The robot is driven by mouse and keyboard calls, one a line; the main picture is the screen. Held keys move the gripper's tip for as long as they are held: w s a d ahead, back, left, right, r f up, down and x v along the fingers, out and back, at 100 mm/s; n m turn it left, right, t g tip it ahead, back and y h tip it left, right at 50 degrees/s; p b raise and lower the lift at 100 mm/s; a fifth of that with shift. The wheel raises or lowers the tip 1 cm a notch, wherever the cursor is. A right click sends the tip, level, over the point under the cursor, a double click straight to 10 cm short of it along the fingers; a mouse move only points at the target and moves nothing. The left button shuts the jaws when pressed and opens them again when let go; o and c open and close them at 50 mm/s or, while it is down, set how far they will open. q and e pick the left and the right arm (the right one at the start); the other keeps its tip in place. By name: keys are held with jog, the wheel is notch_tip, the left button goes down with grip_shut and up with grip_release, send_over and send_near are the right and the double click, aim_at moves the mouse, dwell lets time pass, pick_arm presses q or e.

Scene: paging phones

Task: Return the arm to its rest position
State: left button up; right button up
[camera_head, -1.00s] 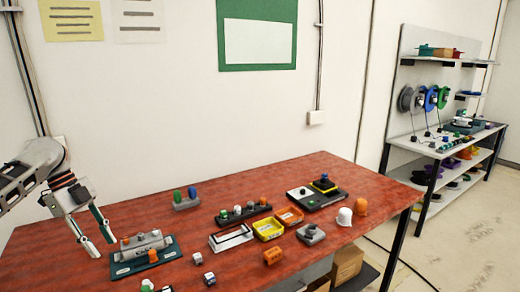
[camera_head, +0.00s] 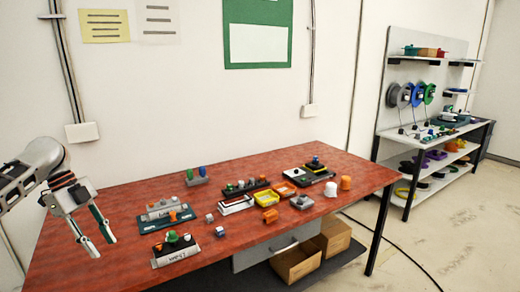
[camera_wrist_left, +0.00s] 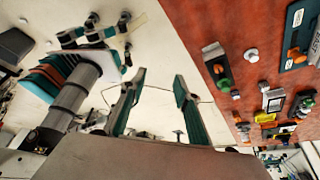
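My left gripper (camera_head: 105,248) is at the left of the head view, with its fingers pointing down at the left end of the red table. Its two fingers are apart with nothing between them. The left wrist view also shows these fingers (camera_wrist_left: 157,98) apart and empty, with the red table to their right. Another arm part of mine, with teal and white finger-like pieces (camera_wrist_left: 98,36), shows at upper left in the left wrist view; whether it is open or shut is unclear. My right gripper does not show in the head view.
The red table (camera_head: 110,208) holds a teal tray (camera_head: 183,219), a grey block with coloured knobs (camera_head: 176,254), a yellow bin (camera_head: 264,200) and several small parts. Cardboard boxes (camera_head: 297,265) stand beneath it. A shelf bench (camera_head: 425,150) is at the right, with open floor before it.

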pick_arm(q)
jog(key=s+d+f+n+t, duration=0.1)
jog(key=s+d+f+n, duration=0.2)
jog(key=d+f, duration=0.7)
jog(key=s+d+f+n+t, duration=0.2)
jog(key=s+d+f, duration=0.25)
jog(key=f, duration=0.85)
jog(key=s+d+f+n+t, duration=0.1)
jog(key=s+d+f+n, duration=0.2)
jog(key=d+f, duration=0.7)
jog(key=s+d+f+n+t, duration=0.1)
jog(key=s+f+n+t, duration=0.2)
jog(key=s+f+n, duration=0.3)
jog(key=s+a+r+n+t+y, duration=0.2)
jog(key=s+a+r+t, duration=0.1)
jog(key=s, duration=0.8)
jog(key=shift+s+a+n+t, duration=0.35)
jog(key=shift+a+t, duration=0.35)
jog(key=shift+a, duration=0.5)
